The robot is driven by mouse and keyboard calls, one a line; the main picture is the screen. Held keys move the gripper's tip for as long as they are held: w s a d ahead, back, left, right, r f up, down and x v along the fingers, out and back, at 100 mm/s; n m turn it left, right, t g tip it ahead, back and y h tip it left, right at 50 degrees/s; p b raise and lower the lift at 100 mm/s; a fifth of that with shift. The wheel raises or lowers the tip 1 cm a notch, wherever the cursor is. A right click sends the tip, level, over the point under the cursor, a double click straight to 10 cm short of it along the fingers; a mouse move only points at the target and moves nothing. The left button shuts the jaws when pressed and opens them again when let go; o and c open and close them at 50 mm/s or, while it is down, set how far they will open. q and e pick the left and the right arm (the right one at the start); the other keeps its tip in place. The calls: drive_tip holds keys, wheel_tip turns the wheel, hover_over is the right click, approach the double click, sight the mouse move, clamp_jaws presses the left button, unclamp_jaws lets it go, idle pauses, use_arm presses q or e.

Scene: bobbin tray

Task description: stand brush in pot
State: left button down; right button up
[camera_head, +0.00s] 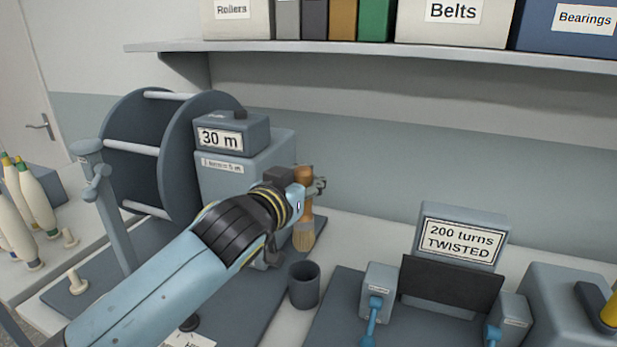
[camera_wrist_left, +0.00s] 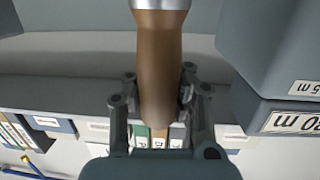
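The brush (camera_head: 304,238) has a brown wooden handle, a metal collar and pale bristles. It is upright with its bristles down. My left gripper (camera_head: 313,187) is shut on the brush's handle near its top. In the left wrist view the handle (camera_wrist_left: 160,60) lies between the two fingers (camera_wrist_left: 158,95). The dark grey pot (camera_head: 304,292) stands on the bench, nearer the camera than the brush and below it. The pot's mouth is open and looks empty. The brush is apart from the pot. My right gripper is not in view.
A reel machine marked 30 m (camera_head: 222,138) stands left of and behind the brush. A device marked 200 turns TWISTED (camera_head: 458,240) stands to the right, with small boxes and blue levers before it. A shelf (camera_head: 400,52) with boxes runs above.

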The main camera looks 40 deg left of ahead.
sight(308, 217)
use_arm(q)
wheel_tip(308, 217, down, 5)
drive_tip(key=b, duration=0.4)
wheel_tip(308, 217, down, 3)
drive_tip(key=b, duration=0.2)
drive_tip(key=shift+b, duration=0.35)
wheel_tip(308, 217, down, 3)
drive_tip(key=shift+r+b, duration=0.2)
drive_tip(key=shift+b, duration=1.05)
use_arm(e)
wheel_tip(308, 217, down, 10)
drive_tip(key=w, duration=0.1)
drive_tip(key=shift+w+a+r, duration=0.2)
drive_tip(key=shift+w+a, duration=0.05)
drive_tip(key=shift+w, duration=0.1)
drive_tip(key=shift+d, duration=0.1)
use_arm(q)
drive_tip(key=c, duration=1.9)
unclamp_jaws()
drive_tip(key=shift+c, duration=0.2)
drive_tip(key=o, duration=0.7)
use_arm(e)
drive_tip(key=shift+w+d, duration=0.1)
